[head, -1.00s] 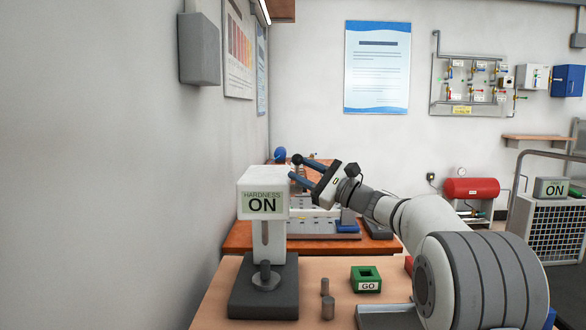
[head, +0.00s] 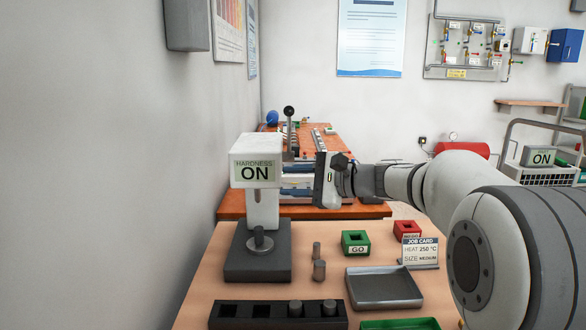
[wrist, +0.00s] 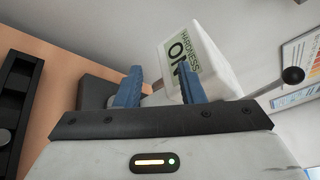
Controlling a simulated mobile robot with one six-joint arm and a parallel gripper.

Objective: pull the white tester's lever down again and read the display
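The white tester (head: 262,207) stands on a dark base at the left of the near table. Its display (head: 255,171) reads "HARDNESS ON"; the display also shows tilted in the wrist view (wrist: 184,66). The tester's lever (head: 289,135) stands upright at the head's right side, with a black knob (head: 289,111) on top. In the wrist view the knob (wrist: 293,75) is right of both fingers, outside them. My gripper (head: 298,180) is right of the tester head, below the knob. Its blue fingers (wrist: 160,88) are apart with nothing held between them.
Two grey cylinders (head: 319,270) stand right of the tester base. A green GO box (head: 355,242), a red box (head: 407,230), a job card (head: 420,252) and a grey tray (head: 384,287) are farther right. A black rack (head: 240,310) lies in front.

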